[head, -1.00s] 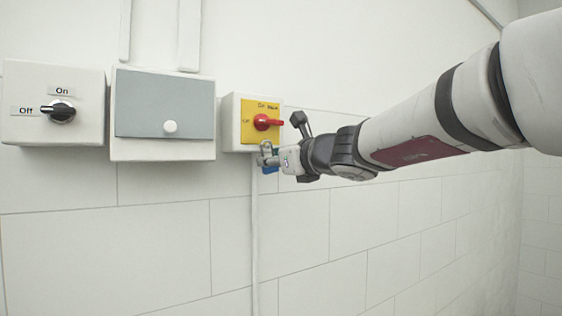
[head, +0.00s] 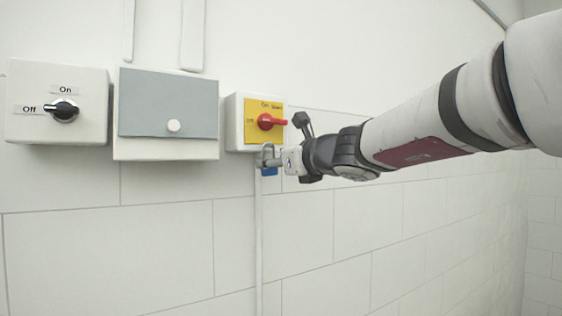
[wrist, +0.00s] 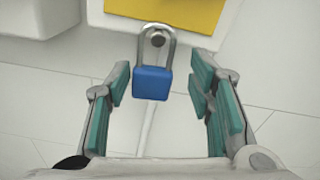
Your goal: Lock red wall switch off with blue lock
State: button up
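The red wall switch (head: 268,122) sits on a yellow plate on a white box. Its handle lies level, in line with the "Off" label at its left; "On" is printed above. The blue lock (wrist: 152,83) shows in the wrist view with its metal shackle upward, just below the switch box. It also shows as a small blue patch in the head view (head: 269,171). My gripper (head: 268,157) is just under the switch box. In the wrist view its teal-padded fingers (wrist: 161,86) stand apart on either side of the lock, with gaps showing.
A white box with a black switch (head: 62,110) turned to "Off" is at the far left. A grey-fronted box (head: 168,103) with a white knob stands between the two switches. A thin conduit (head: 258,240) runs down from the switch box. The tiled wall below is clear.

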dwell(0.3)
jog(key=f+v, duration=0.1)
jog(key=v, duration=1.1)
jog(key=s+d+f+n+g+h, duration=0.25)
jog(key=s+f+n+g, duration=0.25)
jog(key=s+f+n, duration=0.95)
jog(key=s+d+f+n+g+h, duration=0.3)
jog(key=s+d+f+n+h, duration=0.4)
jog(key=s+d+f+n, duration=0.5)
jog(key=shift+s+d+f+g, duration=0.4)
jog(key=shift+s+d+f, duration=0.05)
jog(key=shift+d, duration=0.05)
